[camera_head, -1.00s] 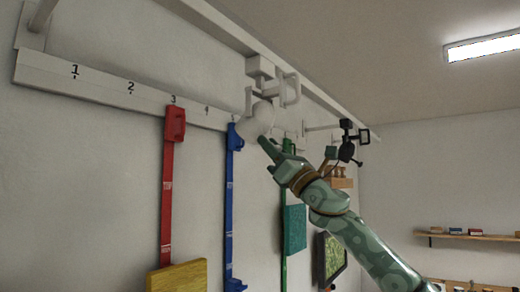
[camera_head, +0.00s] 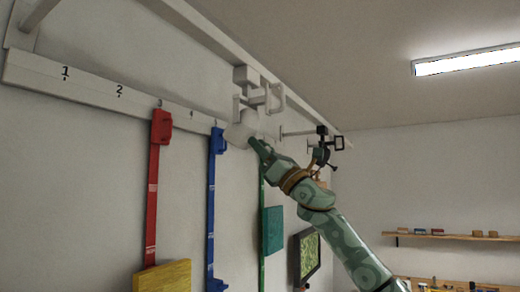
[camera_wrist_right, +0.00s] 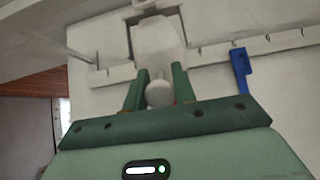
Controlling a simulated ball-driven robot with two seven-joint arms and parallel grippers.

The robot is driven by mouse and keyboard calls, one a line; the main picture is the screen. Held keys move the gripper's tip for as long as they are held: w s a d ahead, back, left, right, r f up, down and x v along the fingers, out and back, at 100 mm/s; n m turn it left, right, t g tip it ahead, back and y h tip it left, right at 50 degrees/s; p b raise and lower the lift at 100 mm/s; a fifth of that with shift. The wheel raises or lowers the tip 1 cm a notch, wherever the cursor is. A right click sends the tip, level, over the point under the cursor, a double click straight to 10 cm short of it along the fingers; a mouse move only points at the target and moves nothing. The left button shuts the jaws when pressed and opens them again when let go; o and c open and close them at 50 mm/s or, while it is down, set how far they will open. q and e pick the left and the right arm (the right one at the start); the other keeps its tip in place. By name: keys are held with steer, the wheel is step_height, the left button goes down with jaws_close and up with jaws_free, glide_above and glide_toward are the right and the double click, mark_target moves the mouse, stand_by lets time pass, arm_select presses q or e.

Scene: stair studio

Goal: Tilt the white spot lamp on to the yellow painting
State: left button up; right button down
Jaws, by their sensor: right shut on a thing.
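The white spot lamp (camera_head: 240,134) hangs from a white carriage (camera_head: 246,77) on the ceiling rail, its head tipped down and to the left. My right gripper (camera_head: 256,144) is at the lamp's lower right side. In the right wrist view, my right gripper (camera_wrist_right: 158,88) has its two green fingers on either side of a round white knob (camera_wrist_right: 159,94) at the lamp head (camera_wrist_right: 158,50), shut on it. The yellow painting (camera_head: 163,277) hangs low on the wall, below the red strap, cut by the lower picture edge. My left gripper is out of view.
A numbered white wall rail (camera_head: 90,88) carries a red strap (camera_head: 154,190), a blue strap (camera_head: 212,200) and a green strap. A teal panel (camera_head: 273,229) and a framed green picture (camera_head: 307,255) hang farther right. A black lamp (camera_head: 322,150) hangs behind my right arm.

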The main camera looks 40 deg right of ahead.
stand_by(0.7)
steer(key=c, duration=1.1)
jaws_free()
steer(key=shift+s, duration=0.1)
steer(key=shift+c, duration=0.2)
steer(key=shift+s+r, duration=0.1)
steer(key=shift+s, duration=0.05)
steer(key=shift+f, duration=0.25)
steer(key=b+v, duration=1)
steer(key=v, duration=0.6)
steer(key=shift+b, duration=0.3)
steer(key=shift+s+r, duration=0.1)
